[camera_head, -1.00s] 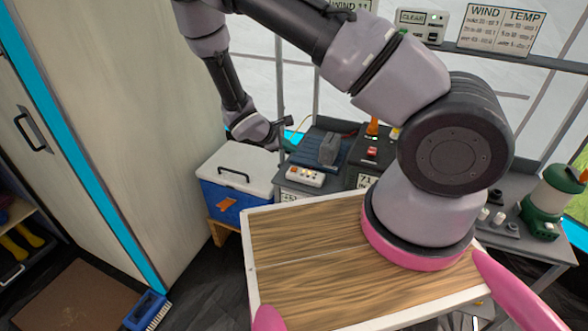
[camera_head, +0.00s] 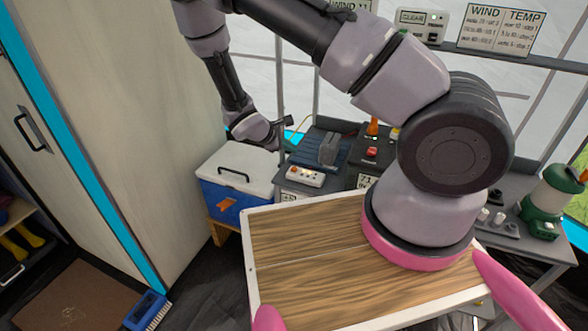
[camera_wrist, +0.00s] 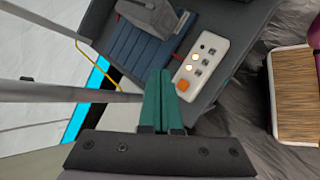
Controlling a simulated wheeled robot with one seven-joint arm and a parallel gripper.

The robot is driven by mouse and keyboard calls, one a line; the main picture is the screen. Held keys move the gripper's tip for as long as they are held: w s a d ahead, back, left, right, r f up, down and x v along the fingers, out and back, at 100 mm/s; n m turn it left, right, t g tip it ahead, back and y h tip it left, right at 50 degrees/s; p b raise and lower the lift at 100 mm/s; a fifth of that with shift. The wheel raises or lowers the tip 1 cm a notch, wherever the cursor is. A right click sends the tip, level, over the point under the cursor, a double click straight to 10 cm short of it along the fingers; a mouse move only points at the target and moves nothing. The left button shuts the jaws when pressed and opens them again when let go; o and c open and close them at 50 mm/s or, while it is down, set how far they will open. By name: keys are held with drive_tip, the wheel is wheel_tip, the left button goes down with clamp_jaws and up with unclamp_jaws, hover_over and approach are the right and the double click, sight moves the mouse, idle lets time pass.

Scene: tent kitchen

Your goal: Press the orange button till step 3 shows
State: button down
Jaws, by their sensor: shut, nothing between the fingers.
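A white control box (camera_wrist: 202,62) lies on the grey table, right of my fingers in the wrist view. Its orange button (camera_wrist: 183,86) is at the near end, with small lamps and dark switches beyond it. At least two lamps look lit; I cannot read any step marking. The box (camera_head: 305,177) also shows small in the head view. My gripper (camera_wrist: 168,72) is shut and empty, its green fingers together just left of the button. I cannot tell how high the fingertips are above the table; they do not appear to cover the button.
A grey block stands on a blue ribbed pad (camera_wrist: 142,43) beside the box. A black device with a red switch (camera_head: 371,152) stands to its right. A blue and white cooler (camera_head: 237,180) is at left. Tent poles (camera_wrist: 50,92) run near my gripper.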

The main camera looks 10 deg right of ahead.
sight(294, 169)
idle(0.4)
wheel_tip(294, 169, up, 4)
drive_tip(key=shift+f, duration=0.1)
drive_tip(key=shift+f, duration=0.1)
idle(0.4)
drive_tip(key=shift+f, duration=4.35)
drive_tip(key=shift+f, duration=0.4)
